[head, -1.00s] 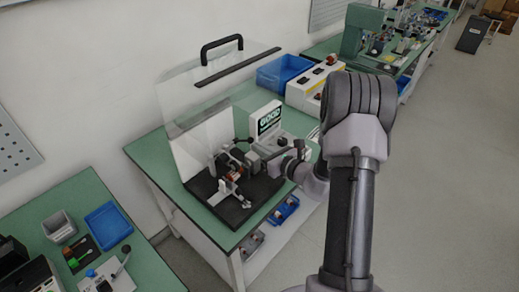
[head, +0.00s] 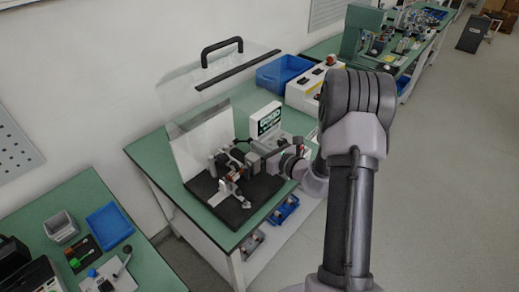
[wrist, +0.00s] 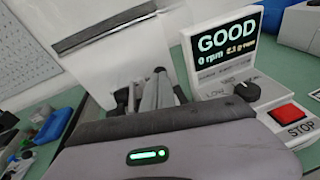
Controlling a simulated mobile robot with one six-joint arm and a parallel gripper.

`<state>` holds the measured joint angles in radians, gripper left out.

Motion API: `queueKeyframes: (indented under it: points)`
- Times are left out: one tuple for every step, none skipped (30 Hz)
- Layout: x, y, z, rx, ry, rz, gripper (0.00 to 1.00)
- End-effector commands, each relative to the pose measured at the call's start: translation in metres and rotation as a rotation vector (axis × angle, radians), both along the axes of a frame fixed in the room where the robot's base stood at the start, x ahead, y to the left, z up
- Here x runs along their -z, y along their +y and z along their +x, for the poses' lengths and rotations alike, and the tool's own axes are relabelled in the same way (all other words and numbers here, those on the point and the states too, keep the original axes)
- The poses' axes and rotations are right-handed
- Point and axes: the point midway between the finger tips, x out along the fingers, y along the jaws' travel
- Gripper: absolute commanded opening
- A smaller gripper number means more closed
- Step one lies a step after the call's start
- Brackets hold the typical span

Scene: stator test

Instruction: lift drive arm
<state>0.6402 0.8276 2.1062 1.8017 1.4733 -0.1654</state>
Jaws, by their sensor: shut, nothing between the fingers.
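The test rig (head: 232,188), with its dark base, light metal parts and a little red-orange, stands on the green table. My gripper (head: 256,160) is at the rig's right side, its fingers close among the rig's parts. In the wrist view my gripper (wrist: 160,92) is shut with nothing between its fingers, and its own housing hides most of the rig. A black-knobbed lever (wrist: 122,97) stands just left of the fingers. I cannot tell which rig part is the drive arm, or whether the fingers touch it.
The test box (wrist: 235,60) right of the fingers shows GOOD and 0 rpm, with a black knob and red STOP button. A clear guard with a black handle (head: 221,46) stands raised behind the rig. A blue bin (head: 283,72) and control box (head: 312,84) are farther back.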

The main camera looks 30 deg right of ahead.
Motion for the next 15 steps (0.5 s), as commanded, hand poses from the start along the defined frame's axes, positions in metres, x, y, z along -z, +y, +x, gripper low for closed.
queueKeyframes:
  points:
    - [-0.002, 0.0, 0.001, 0.0, -0.001, 0.0, 0.0]
    - [-0.002, 0.0, 0.001, 0.0, -0.001, 0.0, 0.0]
    - [-0.003, 0.0, 0.001, 0.0, -0.001, 0.0, 0.0]
    - [-0.004, 0.0, 0.002, 0.0, -0.001, 0.0, 0.0]
    - [-0.005, 0.001, 0.002, 0.0, -0.001, 0.0, 0.0]
    - [-0.006, 0.001, 0.002, 0.0, -0.001, 0.0, 0.0]
    - [-0.007, 0.001, 0.003, 0.0, -0.001, 0.0, 0.0]
    - [-0.008, 0.001, 0.003, 0.0, -0.001, 0.0, 0.0]
    - [-0.01, 0.002, 0.004, -0.001, -0.001, 0.0, 0.0]
    - [-0.012, 0.002, 0.005, -0.001, -0.001, 0.0, 0.0]
    - [-0.013, 0.002, 0.006, -0.001, -0.002, 0.001, 0.0]
    - [-0.016, 0.003, 0.007, -0.001, -0.002, 0.001, 0.0]
    - [-0.018, 0.003, 0.008, -0.002, -0.002, 0.001, 0.0]
    - [-0.02, 0.004, 0.009, -0.002, -0.001, 0.0, 0.0]
    - [-0.023, 0.005, 0.011, -0.002, -0.001, 0.0, 0.0]
